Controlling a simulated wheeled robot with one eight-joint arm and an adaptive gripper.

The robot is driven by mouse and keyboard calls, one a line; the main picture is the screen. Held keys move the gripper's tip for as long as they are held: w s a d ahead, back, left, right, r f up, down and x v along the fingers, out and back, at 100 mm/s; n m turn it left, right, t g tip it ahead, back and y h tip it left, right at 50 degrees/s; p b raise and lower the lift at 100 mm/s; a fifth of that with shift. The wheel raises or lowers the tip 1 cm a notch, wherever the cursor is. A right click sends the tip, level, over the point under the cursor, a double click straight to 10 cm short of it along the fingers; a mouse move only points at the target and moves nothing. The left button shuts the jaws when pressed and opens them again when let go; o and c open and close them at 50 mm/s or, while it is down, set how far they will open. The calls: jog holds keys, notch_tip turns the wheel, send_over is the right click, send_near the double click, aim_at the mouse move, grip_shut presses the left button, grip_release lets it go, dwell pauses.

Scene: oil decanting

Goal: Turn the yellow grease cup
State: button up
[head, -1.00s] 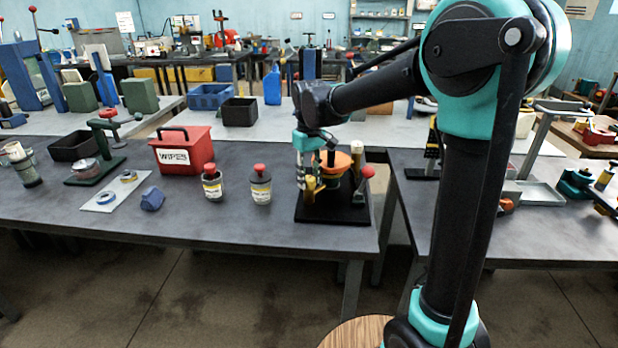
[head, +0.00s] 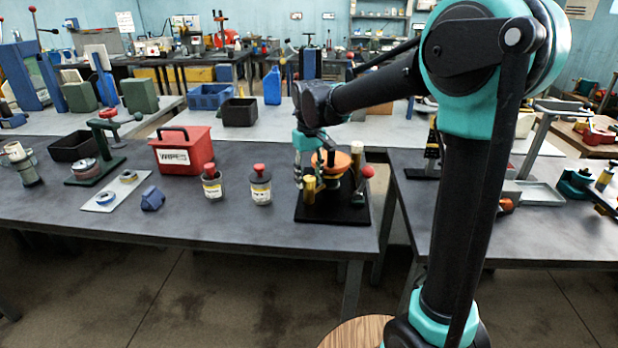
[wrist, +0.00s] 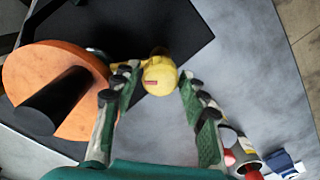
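The yellow grease cup (head: 309,189) stands at the front left of the black-based machine at the table's right end. In the wrist view the cup (wrist: 160,76) shows as a round yellow top with a small red mark, just beyond and between my fingertips. My gripper (wrist: 157,84) is open, with one green-padded finger on either side of the cup's line and a gap to each. The head view shows my gripper (head: 303,165) close behind the cup, partly hidden by machine parts.
An orange disc with a dark cylinder (wrist: 55,88) is close to my left finger. A red-knobbed lever (head: 366,172) stands right of the machine. Two red-capped bottles (head: 212,184) (head: 260,186) and a red wipes box (head: 182,150) stand to the left. The front table edge is clear.

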aim_at(309, 178)
notch_tip(309, 178, up, 12)
dwell(0.7)
